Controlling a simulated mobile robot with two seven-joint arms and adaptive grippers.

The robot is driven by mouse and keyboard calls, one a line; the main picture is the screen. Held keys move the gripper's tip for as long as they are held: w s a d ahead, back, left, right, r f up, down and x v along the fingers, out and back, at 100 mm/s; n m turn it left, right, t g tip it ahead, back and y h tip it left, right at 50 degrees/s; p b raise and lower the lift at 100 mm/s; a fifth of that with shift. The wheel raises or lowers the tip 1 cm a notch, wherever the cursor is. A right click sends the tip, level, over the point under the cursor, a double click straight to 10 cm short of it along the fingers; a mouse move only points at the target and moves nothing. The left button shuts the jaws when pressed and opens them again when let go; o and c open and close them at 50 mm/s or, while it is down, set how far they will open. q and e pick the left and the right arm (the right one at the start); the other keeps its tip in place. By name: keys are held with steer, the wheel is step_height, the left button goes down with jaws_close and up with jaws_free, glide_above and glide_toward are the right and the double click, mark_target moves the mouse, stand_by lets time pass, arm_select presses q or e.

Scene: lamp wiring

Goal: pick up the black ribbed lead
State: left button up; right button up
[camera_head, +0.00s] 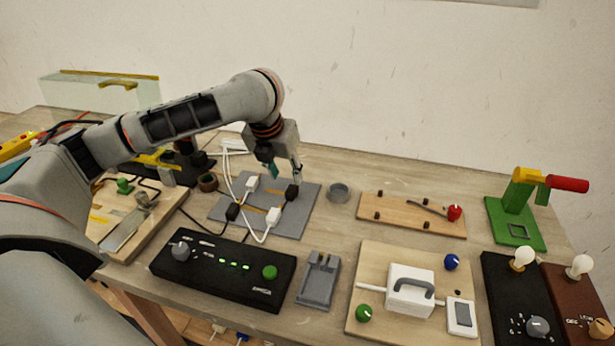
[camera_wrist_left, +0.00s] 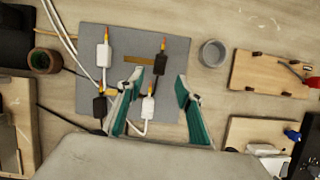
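Two black plugs lie on the grey mat (camera_head: 292,226). One black plug (camera_head: 292,192) is near the mat's right side and shows in the wrist view (camera_wrist_left: 160,64) with an orange tip. The other black plug (camera_head: 232,212) is at the left, also in the wrist view (camera_wrist_left: 100,106). Ribbing is too small to make out, so I cannot tell which is the ribbed lead. My left gripper (camera_head: 285,172) is open and empty above the mat; in the wrist view its fingers (camera_wrist_left: 159,86) are spread either side of the right black plug's cable. My right gripper is not in view.
Two white plugs (camera_head: 251,184) (camera_head: 273,216) lie among the black ones, cables crossing the mat. A grey round cup (camera_head: 339,192) stands to the right, a brown ring (camera_head: 207,182) to the left. A black switch box (camera_head: 222,286) and grey holder (camera_head: 319,281) are in front.

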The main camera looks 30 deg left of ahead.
mark_target(292, 189)
arm_select(q)
steer(key=shift+b+x, duration=0.5)
steer(key=shift+x, duration=0.95)
steer(key=b+x, duration=0.1)
steer(key=x, duration=0.4)
steer(key=shift+b, duration=0.3)
steer(key=shift+r, duration=0.15)
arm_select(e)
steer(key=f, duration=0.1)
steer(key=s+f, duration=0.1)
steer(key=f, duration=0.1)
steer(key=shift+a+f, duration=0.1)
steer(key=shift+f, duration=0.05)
arm_select(q)
jaws_close()
